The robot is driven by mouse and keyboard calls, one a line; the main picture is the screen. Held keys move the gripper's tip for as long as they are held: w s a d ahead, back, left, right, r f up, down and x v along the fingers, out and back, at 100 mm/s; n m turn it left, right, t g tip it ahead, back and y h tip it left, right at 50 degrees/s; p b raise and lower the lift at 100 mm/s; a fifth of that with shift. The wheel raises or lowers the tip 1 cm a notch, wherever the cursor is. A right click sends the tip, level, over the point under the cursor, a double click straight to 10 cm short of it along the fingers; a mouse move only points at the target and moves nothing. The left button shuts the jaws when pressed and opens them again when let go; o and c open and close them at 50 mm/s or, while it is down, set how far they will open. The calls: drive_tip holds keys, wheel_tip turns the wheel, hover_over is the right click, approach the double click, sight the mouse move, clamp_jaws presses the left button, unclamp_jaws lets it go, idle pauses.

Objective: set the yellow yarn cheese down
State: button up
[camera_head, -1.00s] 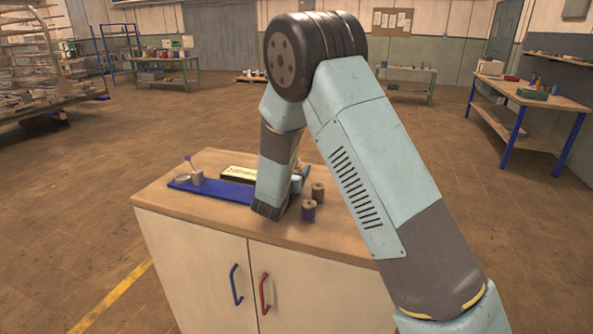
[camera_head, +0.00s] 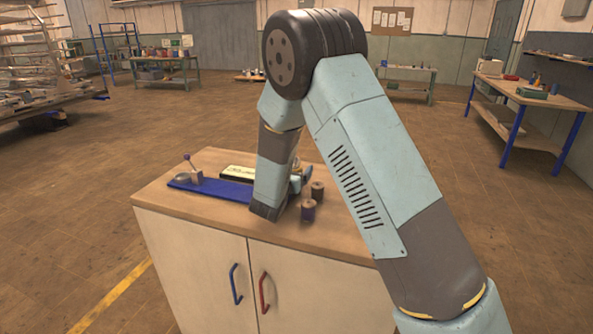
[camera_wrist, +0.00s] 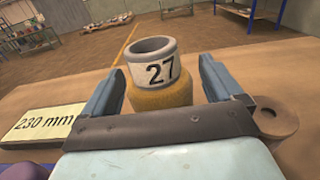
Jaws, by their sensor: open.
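The yellow yarn cheese (camera_wrist: 160,97) stands upright on the wooden cabinet top (camera_wrist: 75,98) in the wrist view. A pale tube marked 27 rises from its middle. My gripper (camera_wrist: 162,66) is open, with one blue-grey finger on each side of the cheese. A gap shows beside the left finger; the right finger is very close, and I cannot tell if it touches. The lower front of the cheese is hidden by my gripper's body. In the head view my arm hides most of the gripper and the cheese.
A block marked 230 mm (camera_wrist: 42,124) lies left of my gripper. A brown spool (camera_wrist: 275,117) is close to the right finger. In the head view two spools (camera_head: 317,191) (camera_head: 308,211) stand right of my arm, and a blue plate (camera_head: 212,188) lies left of it.

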drive_tip(key=v, duration=1.1)
drive_tip(key=shift+s, duration=0.15)
